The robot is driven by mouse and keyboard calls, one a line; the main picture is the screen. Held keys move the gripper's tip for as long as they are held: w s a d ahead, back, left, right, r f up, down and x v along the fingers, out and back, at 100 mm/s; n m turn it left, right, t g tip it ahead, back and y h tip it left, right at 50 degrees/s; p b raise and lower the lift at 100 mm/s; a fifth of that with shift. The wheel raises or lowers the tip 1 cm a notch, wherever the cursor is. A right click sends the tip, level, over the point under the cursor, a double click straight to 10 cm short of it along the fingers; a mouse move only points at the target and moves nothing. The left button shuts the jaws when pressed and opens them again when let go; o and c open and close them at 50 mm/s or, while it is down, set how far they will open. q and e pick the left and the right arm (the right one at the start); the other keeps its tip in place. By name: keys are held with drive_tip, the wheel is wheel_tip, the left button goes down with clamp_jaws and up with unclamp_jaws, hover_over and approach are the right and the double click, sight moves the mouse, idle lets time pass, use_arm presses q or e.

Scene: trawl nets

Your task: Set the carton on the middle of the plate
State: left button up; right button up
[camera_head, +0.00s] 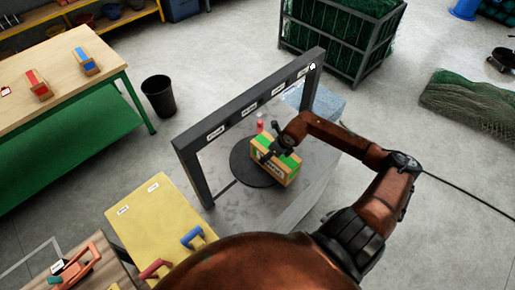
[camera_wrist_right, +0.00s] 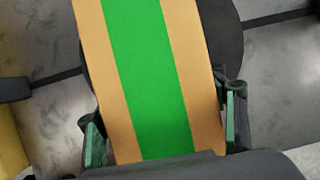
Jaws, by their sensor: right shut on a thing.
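The carton (camera_head: 281,172) is a tan box with a green stripe across its top. It fills the middle of the right wrist view (camera_wrist_right: 150,70). My right gripper (camera_wrist_right: 163,128) is shut on it, with one finger along each side. The plate (camera_head: 240,166) is a round black disc on the grey table. In the head view the carton covers the plate's right part. In the right wrist view the plate (camera_wrist_right: 233,42) shows on both sides of the carton. I cannot tell whether the carton touches the plate. My left gripper is out of view.
A dark frame (camera_head: 188,160) with white labels on its top bar spans the table behind the plate. A small red-and-white item (camera_head: 260,125) stands just beyond the plate. A yellow board (camera_head: 145,215) with handles lies to the left.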

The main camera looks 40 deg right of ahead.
sight(264, 148)
drive_tip(key=w, duration=0.4)
drive_tip(key=shift+w+a+r, duration=0.1)
drive_tip(key=shift+a+r, duration=0.05)
drive_tip(key=shift+a, duration=0.05)
drive_tip(key=shift+w+a+p, duration=0.1)
drive_tip(key=shift+w+p, duration=0.25)
drive_tip(key=shift+w, duration=1.6)
drive_tip(key=shift+w+a+f, duration=0.1)
drive_tip(key=shift+f, duration=0.25)
wheel_tip(264, 148, down, 2)
drive_tip(key=shift+f+p, duration=0.2)
drive_tip(key=shift+p, duration=0.2)
drive_tip(key=shift+f, duration=0.3)
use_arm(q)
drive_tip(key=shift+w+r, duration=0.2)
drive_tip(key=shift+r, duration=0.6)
use_arm(e)
drive_tip(key=o, duration=1.8)
drive_tip(key=shift+o, duration=0.2)
